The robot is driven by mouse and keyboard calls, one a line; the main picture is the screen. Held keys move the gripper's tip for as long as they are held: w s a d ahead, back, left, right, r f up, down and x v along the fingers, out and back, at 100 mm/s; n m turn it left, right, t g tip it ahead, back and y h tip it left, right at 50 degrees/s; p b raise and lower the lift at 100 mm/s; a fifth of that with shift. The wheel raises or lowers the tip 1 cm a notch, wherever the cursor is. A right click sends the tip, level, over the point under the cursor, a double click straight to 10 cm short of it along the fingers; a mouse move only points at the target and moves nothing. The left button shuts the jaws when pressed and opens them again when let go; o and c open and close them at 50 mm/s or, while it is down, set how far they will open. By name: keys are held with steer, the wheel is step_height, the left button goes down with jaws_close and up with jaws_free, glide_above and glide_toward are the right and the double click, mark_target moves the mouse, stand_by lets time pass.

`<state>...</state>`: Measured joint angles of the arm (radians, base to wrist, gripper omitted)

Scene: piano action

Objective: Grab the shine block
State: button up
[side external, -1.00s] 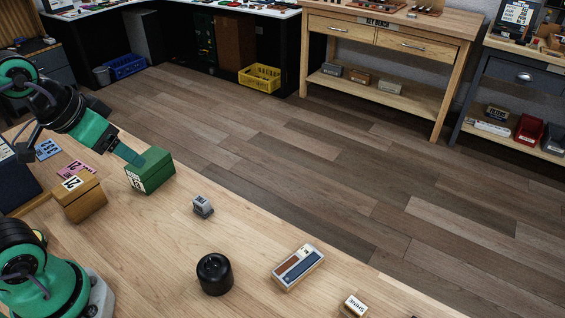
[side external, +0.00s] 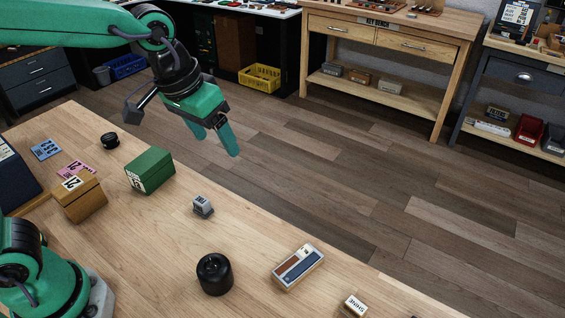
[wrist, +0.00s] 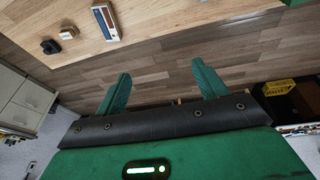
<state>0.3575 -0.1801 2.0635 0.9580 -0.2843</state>
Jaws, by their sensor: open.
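The shine block (side external: 354,306) is a small light wooden block with a white top lettered SHINE. It sits at the bottom edge of the side view, close to the bench edge. A small wooden block (wrist: 67,33) in the upper left of the wrist view appears to be the same one. My gripper (side external: 220,147) is green, open and empty, raised in the air beyond the far edge of the bench, well away from the block. In the wrist view its two fingers (wrist: 161,68) are spread with only floor behind them.
Near the block lie a striped case (side external: 299,267) and a black cylinder (side external: 214,274). A grey block (side external: 203,207), green box (side external: 150,170), wooden box (side external: 80,196) and small black cylinder (side external: 110,140) stand further left. A dark object (wrist: 50,46) sits beside the block in the wrist view.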

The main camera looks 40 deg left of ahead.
steer(key=w+d+f+g, duration=0.1)
steer(key=w+d+f, duration=0.15)
steer(key=d, duration=0.45)
steer(key=m+g+y, duration=0.1)
steer(key=g, duration=0.1)
glide_above(356, 305)
step_height(356, 305, down, 15)
steer(key=shift+w+f, duration=0.1)
steer(key=shift+w, duration=0.05)
steer(key=shift+d+f, duration=0.1)
steer(key=shift+f, duration=1.35)
steer(key=shift+f, duration=2.55)
